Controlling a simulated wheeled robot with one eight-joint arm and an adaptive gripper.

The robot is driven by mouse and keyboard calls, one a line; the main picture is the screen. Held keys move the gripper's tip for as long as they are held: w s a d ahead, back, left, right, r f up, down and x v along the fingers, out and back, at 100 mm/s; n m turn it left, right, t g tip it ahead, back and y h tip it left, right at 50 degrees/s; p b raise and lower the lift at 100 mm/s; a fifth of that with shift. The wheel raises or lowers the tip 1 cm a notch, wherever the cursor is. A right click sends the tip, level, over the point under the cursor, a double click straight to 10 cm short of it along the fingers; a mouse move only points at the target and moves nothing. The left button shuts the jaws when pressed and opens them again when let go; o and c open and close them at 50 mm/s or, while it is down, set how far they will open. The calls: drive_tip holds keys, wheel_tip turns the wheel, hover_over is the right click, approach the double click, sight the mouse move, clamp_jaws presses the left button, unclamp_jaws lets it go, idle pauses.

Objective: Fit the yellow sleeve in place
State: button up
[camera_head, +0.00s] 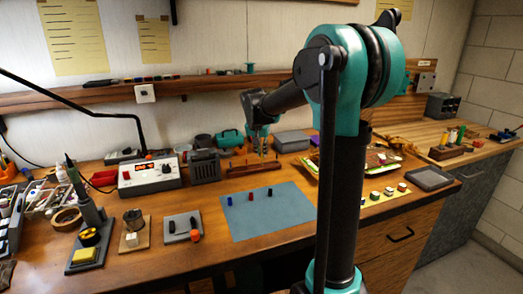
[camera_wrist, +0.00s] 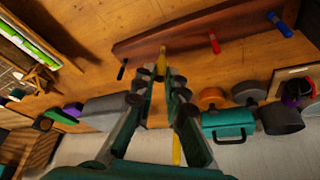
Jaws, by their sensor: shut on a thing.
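My gripper (camera_head: 262,148) is over the brown wooden rack (camera_head: 250,168) at the back of the bench. In the wrist view its fingertips (camera_wrist: 156,72) are close together, shut on the yellow sleeve (camera_wrist: 162,52), which is mostly hidden between them. The sleeve is at the rack (camera_wrist: 180,38), between a black peg (camera_wrist: 122,68) and a red peg (camera_wrist: 213,42); a blue peg (camera_wrist: 279,24) stands farther right. I cannot tell whether the sleeve is around a peg or only above it, as the fingers cover that spot.
The blue-grey mat (camera_head: 275,220) in front holds a blue piece (camera_head: 229,201), a dark red piece (camera_head: 251,196) and a black piece (camera_head: 270,192). A teal toolbox (camera_wrist: 228,124) and grey box (camera_head: 292,141) stand near the rack. A power supply (camera_head: 150,175) stands left.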

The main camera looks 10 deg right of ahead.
sight(262, 157)
drive_tip(key=shift+f, duration=0.55)
drive_tip(key=shift+f, duration=0.35)
drive_tip(key=shift+f, duration=0.65)
drive_tip(key=o, duration=0.7)
drive_tip(key=shift+o, duration=0.7)
drive_tip(key=shift+o, duration=1.3)
drive_tip(key=v, duration=0.9)
drive_tip(key=shift+w, duration=0.3)
